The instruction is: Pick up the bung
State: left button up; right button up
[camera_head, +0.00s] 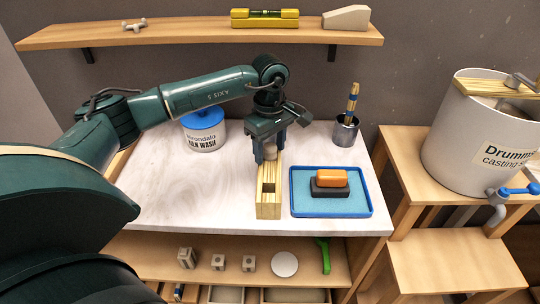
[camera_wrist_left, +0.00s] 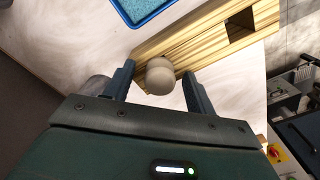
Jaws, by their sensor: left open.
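The bung, a pale grey-beige rounded plug (camera_head: 270,151), sits at the far end of a light wooden block (camera_head: 268,211) on the white worktop. It also shows in the left wrist view (camera_wrist_left: 160,80), between the two fingers. My left gripper (camera_head: 270,158) points down over the block's far end. In the left wrist view my left gripper (camera_wrist_left: 158,73) is open, with one finger on each side of the bung. A small gap shows beside the bung, and I cannot tell whether either finger touches it. My right gripper is not in view.
A blue tray (camera_head: 293,207) with an orange-topped block (camera_head: 333,178) lies right of the wooden block. A metal cup (camera_head: 345,132) stands behind it. A blue-lidded tub (camera_head: 203,137) is at the back left. A white drum (camera_head: 470,140) stands right. The worktop's left is clear.

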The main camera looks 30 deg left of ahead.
pick_arm(q)
jog(key=shift+c, duration=0.5)
jog(key=c, duration=1)
